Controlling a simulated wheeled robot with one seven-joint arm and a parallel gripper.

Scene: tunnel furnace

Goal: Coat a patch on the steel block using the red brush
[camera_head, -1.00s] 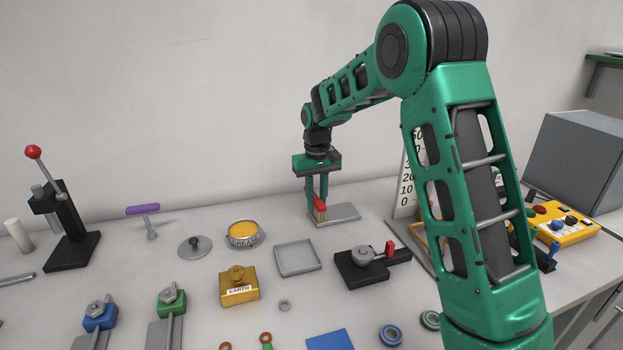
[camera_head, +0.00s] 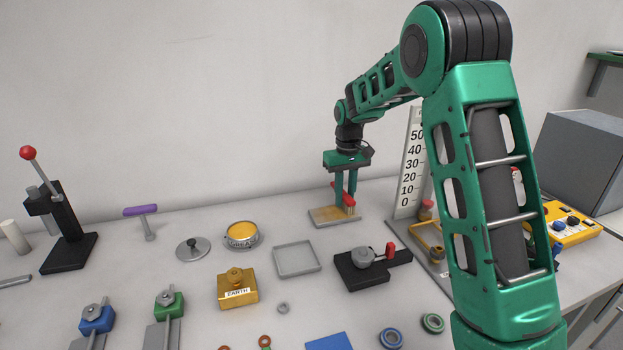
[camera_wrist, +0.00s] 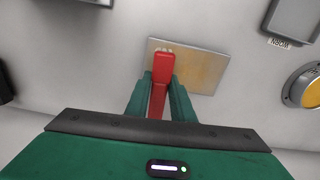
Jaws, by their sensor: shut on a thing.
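The steel block (camera_head: 322,216) is a thin flat slab on the table near the wall. Its top now shows a yellow-tan coat, and it also shows in the wrist view (camera_wrist: 205,70), where the coat spans much of the face. My gripper (camera_head: 346,205) is shut on the red brush (camera_head: 349,201), which also shows in the wrist view (camera_wrist: 160,85). The brush points down at the right part of the block in the head view; its bristles are at the surface, though I cannot tell whether they touch. A round tin (camera_head: 242,234) of yellow grease stands open to the left.
A grey lid (camera_head: 193,249) and a grey square tray (camera_head: 297,259) lie nearby. A black clamp (camera_head: 368,267) sits in front of the block. A number scale (camera_head: 409,175) stands right of the block.

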